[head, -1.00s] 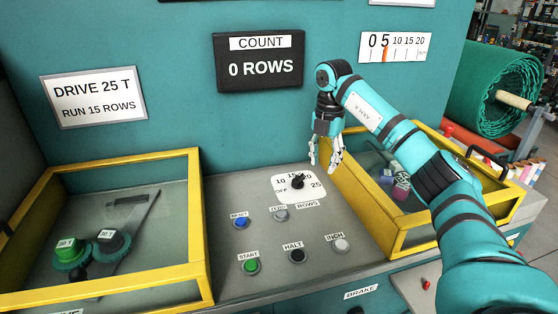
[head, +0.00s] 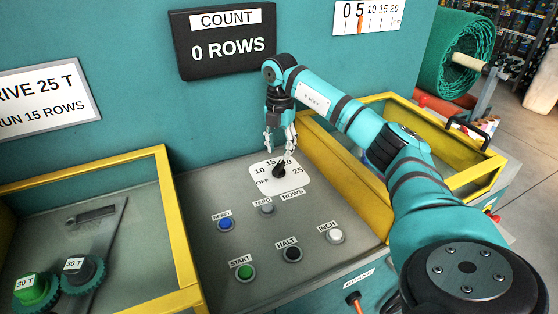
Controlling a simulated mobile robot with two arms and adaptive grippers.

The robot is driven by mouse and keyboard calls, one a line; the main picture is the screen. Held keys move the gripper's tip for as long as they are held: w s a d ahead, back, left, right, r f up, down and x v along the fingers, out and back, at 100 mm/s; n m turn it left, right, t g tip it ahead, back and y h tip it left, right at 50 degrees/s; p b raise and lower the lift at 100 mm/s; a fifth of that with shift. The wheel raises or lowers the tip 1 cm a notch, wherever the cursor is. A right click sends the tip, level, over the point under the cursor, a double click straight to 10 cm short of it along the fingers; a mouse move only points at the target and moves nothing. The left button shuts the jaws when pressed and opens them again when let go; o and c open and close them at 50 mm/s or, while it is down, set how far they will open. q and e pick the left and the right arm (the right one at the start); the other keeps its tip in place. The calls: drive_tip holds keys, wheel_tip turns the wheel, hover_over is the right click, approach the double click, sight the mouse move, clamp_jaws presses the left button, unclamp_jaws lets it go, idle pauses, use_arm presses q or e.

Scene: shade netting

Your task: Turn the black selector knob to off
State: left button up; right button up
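The black selector knob (head: 279,171) sits in the middle of a white dial plate (head: 263,172) on the sloping grey panel. The plate is marked OFF at lower left, then 10, 15, 20 and 25 around the knob. The knob's pointer seems to lean up toward the 15 to 20 side, but its exact setting is hard to tell. My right gripper (head: 281,148) hangs fingers down just above and behind the knob. Its fingers are apart, with nothing held between them. I cannot tell whether a fingertip touches the knob. My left gripper is not in view.
Below the dial are blue RESET (head: 225,224), grey ZERO (head: 267,209), green START (head: 246,272), black HALT (head: 292,254) and white INCH (head: 335,236) buttons. Yellow-framed guards stand left (head: 177,235) and right (head: 345,187). The COUNT display (head: 225,46) reads 0 ROWS.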

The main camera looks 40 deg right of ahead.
sight(280, 163)
wheel_tip(280, 163, down, 6)
drive_tip(key=shift+r+p, duration=0.1)
drive_tip(key=shift+p, duration=0.3)
clamp_jaws()
